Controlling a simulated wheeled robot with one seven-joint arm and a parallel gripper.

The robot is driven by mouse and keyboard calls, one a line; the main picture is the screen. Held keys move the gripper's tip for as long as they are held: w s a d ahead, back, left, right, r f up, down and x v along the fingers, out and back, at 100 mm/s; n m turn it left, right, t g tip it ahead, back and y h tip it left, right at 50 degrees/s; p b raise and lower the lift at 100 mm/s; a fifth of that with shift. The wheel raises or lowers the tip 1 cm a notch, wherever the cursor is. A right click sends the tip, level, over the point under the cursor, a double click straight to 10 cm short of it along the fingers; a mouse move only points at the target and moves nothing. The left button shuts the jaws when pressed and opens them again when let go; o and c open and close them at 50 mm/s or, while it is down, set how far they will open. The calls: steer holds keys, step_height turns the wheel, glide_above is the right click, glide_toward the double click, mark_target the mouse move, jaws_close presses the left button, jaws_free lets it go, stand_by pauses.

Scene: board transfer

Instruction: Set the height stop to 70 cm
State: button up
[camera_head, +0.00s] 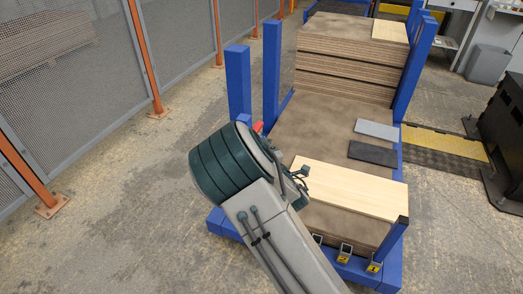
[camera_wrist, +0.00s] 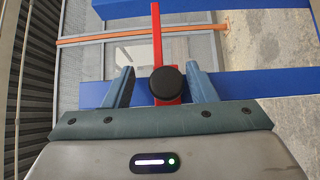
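In the wrist view, a red upright bar with a red block (camera_wrist: 157,35) carries a round black knob (camera_wrist: 167,83). I take this to be the height stop; no scale or height number is readable. My gripper (camera_wrist: 159,68) is open, its two blue-grey fingers on either side of the knob. Gaps show at the knob's sides, the right one narrower. Whether a finger touches the red part behind cannot be told. In the head view, only a small red piece (camera_head: 258,127) shows past my arm, near the blue posts. My fingers are hidden there.
Blue posts (camera_head: 271,75) stand by a blue frame (camera_head: 390,262) bearing stacks of brown boards (camera_head: 345,70). A pale board (camera_head: 350,188) lies on the near stack, with grey and dark pieces beyond. A mesh fence with orange posts (camera_head: 145,55) runs left; the floor between is clear.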

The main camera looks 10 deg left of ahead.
steer(key=p+v, duration=0.2)
steer(key=v, duration=1.1)
steer(key=shift+s+d, duration=0.25)
steer(key=shift+s, duration=0.1)
